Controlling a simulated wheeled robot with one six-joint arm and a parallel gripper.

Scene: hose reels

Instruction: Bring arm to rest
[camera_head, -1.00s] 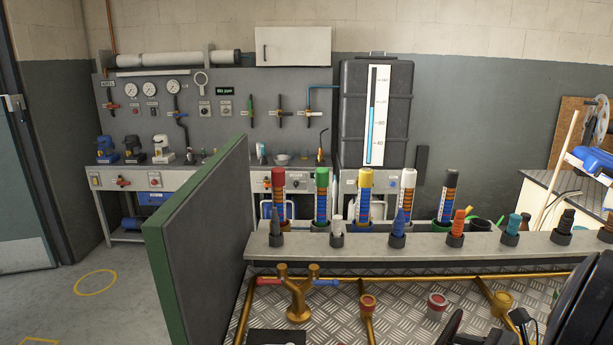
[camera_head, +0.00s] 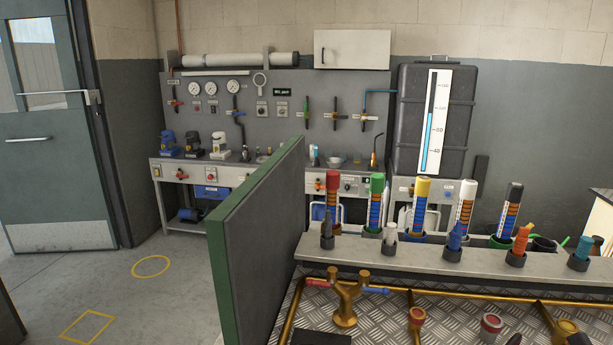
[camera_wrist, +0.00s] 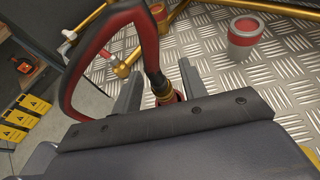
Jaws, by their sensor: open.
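My gripper (camera_wrist: 160,88) shows in the wrist view with its two grey fingers apart, so it is open. A dark hose end with a gold fitting (camera_wrist: 157,84) stands between the fingers, over a red-rimmed port; I cannot tell whether the fingers touch it. In the head view the gripper cannot be made out.
The diamond-plate bench carries a brass two-valve tap (camera_head: 345,300), brass pipes and red-capped ports (camera_head: 490,326). A shelf (camera_head: 400,257) holds several coloured nozzles and tubes. A green-edged panel (camera_head: 255,245) stands at left. Open floor (camera_head: 120,290) lies beyond it.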

